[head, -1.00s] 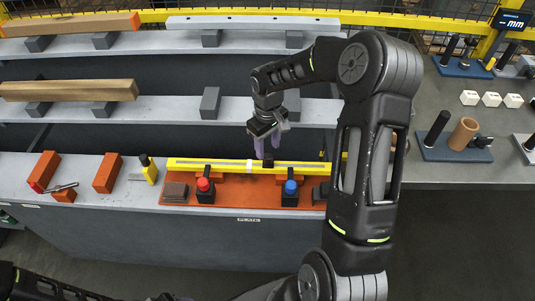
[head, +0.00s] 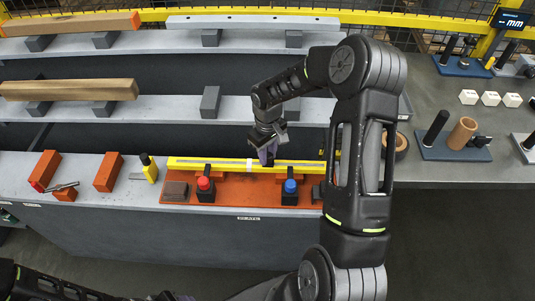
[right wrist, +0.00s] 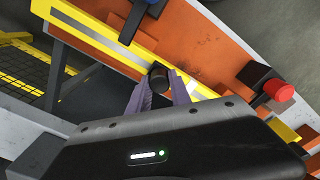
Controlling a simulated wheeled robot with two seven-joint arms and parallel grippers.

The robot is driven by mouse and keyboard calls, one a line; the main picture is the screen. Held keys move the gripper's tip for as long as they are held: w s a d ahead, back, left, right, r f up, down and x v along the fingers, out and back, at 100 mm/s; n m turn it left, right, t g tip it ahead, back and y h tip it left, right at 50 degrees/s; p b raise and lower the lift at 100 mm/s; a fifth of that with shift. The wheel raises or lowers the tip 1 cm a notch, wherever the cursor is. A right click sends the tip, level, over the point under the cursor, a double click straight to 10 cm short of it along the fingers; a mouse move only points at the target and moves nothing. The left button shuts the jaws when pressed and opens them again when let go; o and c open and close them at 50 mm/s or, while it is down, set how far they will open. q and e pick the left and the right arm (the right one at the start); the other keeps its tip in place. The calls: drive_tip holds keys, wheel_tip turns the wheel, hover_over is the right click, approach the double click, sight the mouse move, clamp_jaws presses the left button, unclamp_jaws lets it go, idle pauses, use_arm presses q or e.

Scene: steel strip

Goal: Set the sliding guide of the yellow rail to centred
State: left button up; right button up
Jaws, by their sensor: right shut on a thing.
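The yellow rail (head: 208,164) lies along the orange base plate (head: 240,190) on the front shelf; it crosses the right wrist view diagonally (right wrist: 90,30). A white band (head: 249,166) marks the rail near its middle. The dark sliding guide (right wrist: 158,76) sits on the rail, just right of the white band in the head view. My right gripper (head: 267,160) comes down from above and is shut on the guide, its purple fingers (right wrist: 160,92) on either side of it. In the head view the gripper mostly hides the guide.
A red-topped clamp (head: 204,185) and a blue-topped clamp (head: 290,187) stand in front of the rail. Orange blocks (head: 108,172) and a yellow-black tool (head: 149,168) lie to the left. Grey shelves with wooden beams (head: 70,90) rise behind.

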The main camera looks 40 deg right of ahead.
clamp_jaws()
idle(0.8)
